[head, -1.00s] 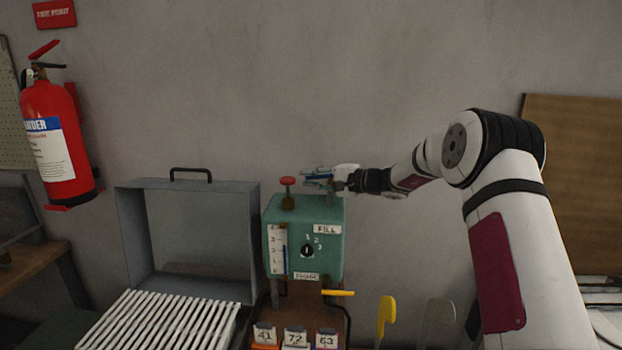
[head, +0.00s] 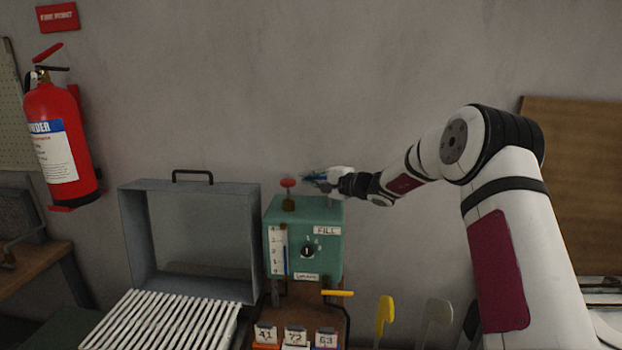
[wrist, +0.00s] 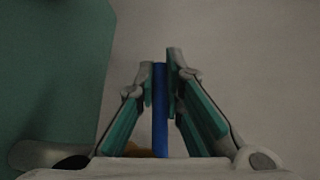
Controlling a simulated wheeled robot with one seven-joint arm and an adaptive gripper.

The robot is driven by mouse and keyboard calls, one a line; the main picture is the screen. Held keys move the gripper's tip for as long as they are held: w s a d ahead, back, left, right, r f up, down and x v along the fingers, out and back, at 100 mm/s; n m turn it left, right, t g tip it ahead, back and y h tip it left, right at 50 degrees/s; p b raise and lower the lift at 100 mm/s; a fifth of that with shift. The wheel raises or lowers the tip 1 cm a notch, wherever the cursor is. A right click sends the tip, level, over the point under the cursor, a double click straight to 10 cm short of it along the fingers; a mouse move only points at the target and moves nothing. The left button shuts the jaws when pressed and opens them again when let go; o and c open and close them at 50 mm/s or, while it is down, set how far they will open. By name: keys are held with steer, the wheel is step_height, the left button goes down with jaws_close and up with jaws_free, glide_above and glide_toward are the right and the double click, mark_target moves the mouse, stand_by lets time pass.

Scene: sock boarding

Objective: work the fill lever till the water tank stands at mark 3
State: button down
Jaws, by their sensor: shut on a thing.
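The water tank is a teal box (head: 334,262) with a white gauge strip on its front left. A thin blue column (head: 286,258) shows on the gauge; it seems to stand near mark 2, but the marks are too small to read surely. A FILL label (head: 327,230) is at the upper right of the box front. My gripper (head: 312,178) is above the box top, right of the red knob. In the wrist view my gripper (wrist: 160,72) is shut on a blue bar (wrist: 160,110), which seems to be the fill lever. The lever's base is hidden.
A red knob (head: 288,183) stands on the box top. A grey open-fronted case (head: 190,183) and a white slatted rack (head: 165,320) are at the left. A yellow handle (head: 338,293) sticks out below the box. Wall space above is free.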

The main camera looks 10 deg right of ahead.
steer(key=shift+w+r+m+t+h, duration=0.1)
steer(key=shift+w+m+t+h, duration=0.3)
steer(key=shift+m+t+h, duration=0.4)
steer(key=shift+w+d+m+h+p, duration=0.1)
steer(key=shift+d+m+h+p, duration=0.1)
steer(key=shift+m+h+p, duration=0.15)
steer(key=c, duration=1.9)
jaws_free()
steer(key=shift+c, duration=0.2)
steer(key=v, duration=1.2)
